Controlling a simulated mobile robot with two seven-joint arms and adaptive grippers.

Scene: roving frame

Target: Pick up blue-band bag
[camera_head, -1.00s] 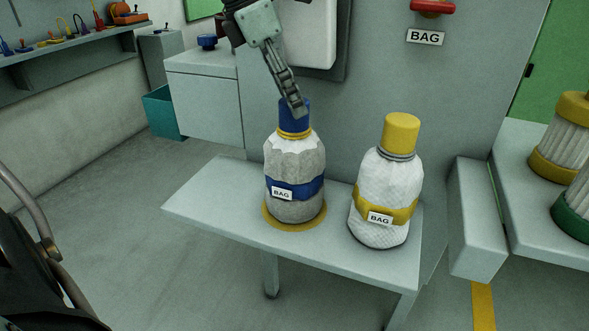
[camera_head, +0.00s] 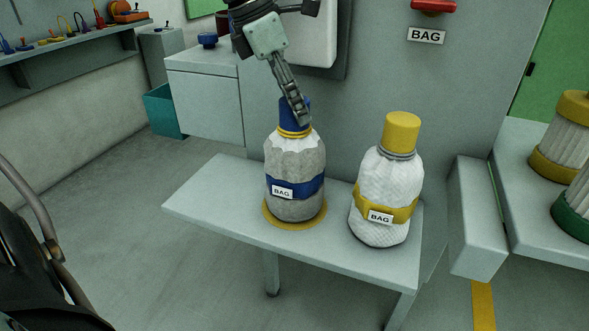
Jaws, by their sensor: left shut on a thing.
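The blue-band bag (camera_head: 296,172) is grey with a white top, a blue band with a BAG label and a blue cap. It stands upright on a yellow ring (camera_head: 271,217) on the small grey table (camera_head: 210,198). My left gripper (camera_head: 298,112) comes down from above and is shut on its blue cap, hiding part of the cap. The bag still rests on the table. My right gripper is not in view.
A white bag with a yellow band and cap (camera_head: 388,172) stands close to the right on the same table. A grey block (camera_head: 484,218) and shelf with pleated filters (camera_head: 566,130) are further right. The table's left end is clear.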

